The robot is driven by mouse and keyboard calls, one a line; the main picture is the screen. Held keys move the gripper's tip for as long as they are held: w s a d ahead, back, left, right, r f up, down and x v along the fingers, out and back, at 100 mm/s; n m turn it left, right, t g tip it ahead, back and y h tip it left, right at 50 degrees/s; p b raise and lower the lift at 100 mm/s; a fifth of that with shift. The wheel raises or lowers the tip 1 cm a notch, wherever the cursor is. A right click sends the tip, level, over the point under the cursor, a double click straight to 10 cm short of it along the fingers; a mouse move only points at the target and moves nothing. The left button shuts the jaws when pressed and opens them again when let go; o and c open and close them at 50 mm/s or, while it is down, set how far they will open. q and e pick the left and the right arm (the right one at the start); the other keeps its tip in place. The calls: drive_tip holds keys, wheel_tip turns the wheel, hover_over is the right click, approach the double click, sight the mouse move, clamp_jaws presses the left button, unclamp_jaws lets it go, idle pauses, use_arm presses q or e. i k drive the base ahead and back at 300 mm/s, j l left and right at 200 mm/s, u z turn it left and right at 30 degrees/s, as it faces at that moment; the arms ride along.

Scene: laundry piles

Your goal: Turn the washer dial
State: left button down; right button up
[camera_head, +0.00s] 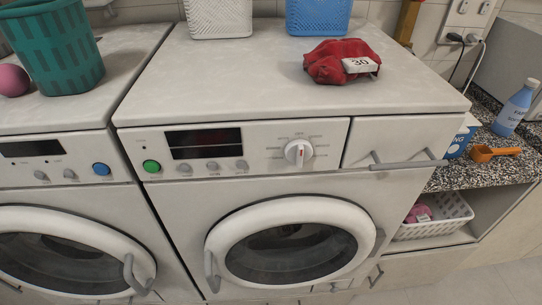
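The white washer dial (299,152) is a round knob with a raised grip and a red mark. It sits on the right part of the front panel of the washer (250,80) in the middle of the head view, under the printed label OFF. A dark display (204,142) and a green button (151,166) are to its left on the same panel. The round door (290,245) below looks closed. Neither of my grippers shows in the head view, and nothing touches the dial.
A folded red cloth (338,62) tagged 30 lies on the washer top. White (219,18) and blue (318,16) baskets stand behind. A second machine with a green basket (58,50) is at left. A drawer handle (405,162) sticks out right of the dial.

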sight(298, 151)
drive_tip(key=j, duration=0.7)
drive_tip(key=k+j, duration=0.15)
drive_tip(key=j, duration=0.5)
